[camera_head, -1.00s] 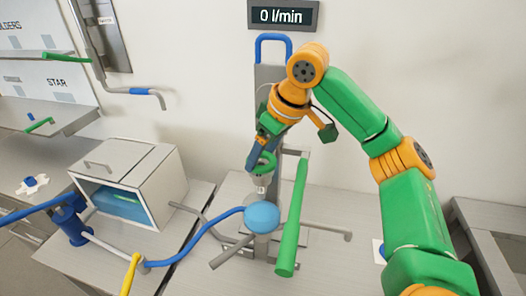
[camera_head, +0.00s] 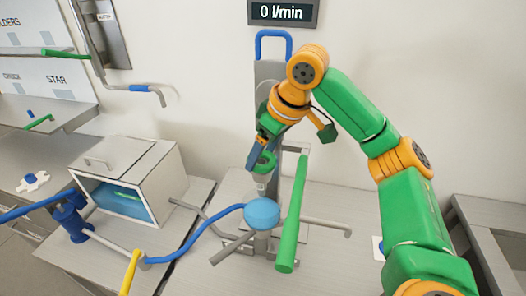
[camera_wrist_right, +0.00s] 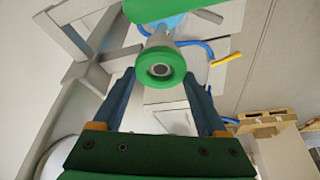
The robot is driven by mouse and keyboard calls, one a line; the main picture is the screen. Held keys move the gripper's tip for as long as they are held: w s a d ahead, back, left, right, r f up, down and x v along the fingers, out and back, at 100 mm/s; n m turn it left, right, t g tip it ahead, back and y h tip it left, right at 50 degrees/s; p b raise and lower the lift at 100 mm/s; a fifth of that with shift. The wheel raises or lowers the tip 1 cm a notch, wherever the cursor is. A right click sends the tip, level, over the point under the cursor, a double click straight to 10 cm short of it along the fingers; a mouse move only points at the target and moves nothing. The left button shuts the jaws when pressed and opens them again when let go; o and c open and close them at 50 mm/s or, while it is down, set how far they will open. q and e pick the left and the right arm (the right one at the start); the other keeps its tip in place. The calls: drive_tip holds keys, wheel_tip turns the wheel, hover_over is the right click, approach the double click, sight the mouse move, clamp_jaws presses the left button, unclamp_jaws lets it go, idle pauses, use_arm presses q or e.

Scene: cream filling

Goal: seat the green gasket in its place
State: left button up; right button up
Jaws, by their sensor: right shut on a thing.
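The green gasket (camera_head: 265,163) is a thick ring, between the blue fingers of my right gripper (camera_head: 256,158). In the right wrist view the gasket (camera_wrist_right: 160,68) lies between the fingertips (camera_wrist_right: 158,88), its hole facing the camera. A grey nozzle (camera_head: 262,182) is just below the gasket in the head view; it also shows behind the ring in the wrist view (camera_wrist_right: 160,40). The gasket lines up with the nozzle's end, but I cannot tell whether it is pressed home. My left gripper is not in view.
A flat-topped blue piece (camera_head: 262,212) sits below the nozzle. A long green handle (camera_head: 292,215) stands close on the right. The grey column (camera_head: 270,75) rises behind. A white box (camera_head: 130,180) and a yellow handle (camera_head: 130,271) are at left. The display (camera_head: 283,12) reads 0 l/min.

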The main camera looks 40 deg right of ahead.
drive_tip(key=shift+f, duration=0.2)
idle(0.6)
drive_tip(key=o, duration=1.2)
drive_tip(key=shift+o, duration=0.2)
drive_tip(key=shift+r, duration=3.55)
drive_tip(key=shift+f, duration=0.1)
